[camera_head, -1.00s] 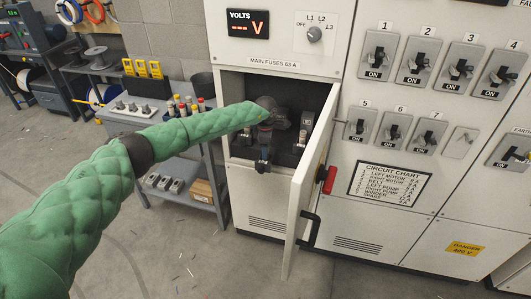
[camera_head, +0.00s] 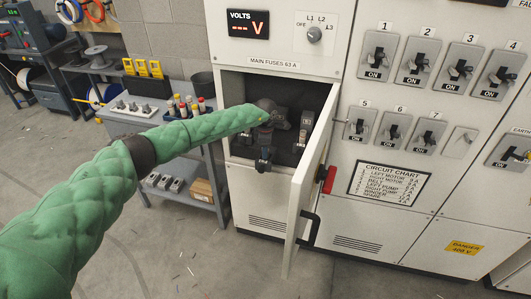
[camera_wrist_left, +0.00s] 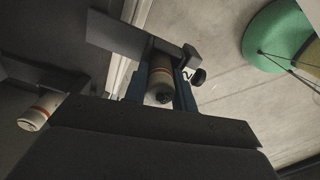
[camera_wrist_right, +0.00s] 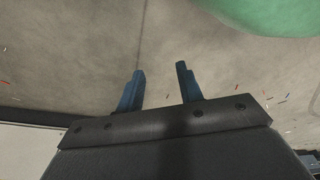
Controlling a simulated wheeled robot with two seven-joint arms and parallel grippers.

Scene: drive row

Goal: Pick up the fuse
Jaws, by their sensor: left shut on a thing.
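A pale fuse with an orange band (camera_wrist_left: 160,84) sits between the blue fingers of my left gripper (camera_wrist_left: 163,95) in the left wrist view. The gripper is shut on it. A dark plate and small fittings lie close by the fuse; I cannot tell whether they still touch it. A second fuse (camera_wrist_left: 38,112) shows at the left of the left wrist view. My right gripper (camera_wrist_right: 161,90) is open and empty above the floor.
The cabinet door (camera_head: 309,190) stands open right of my left gripper. A trolley (camera_head: 150,125) with several coloured-top cylinders (camera_head: 187,107) stands left of the cabinet. Switches (camera_head: 420,62) cover the panel at right. The floor in front is mostly clear.

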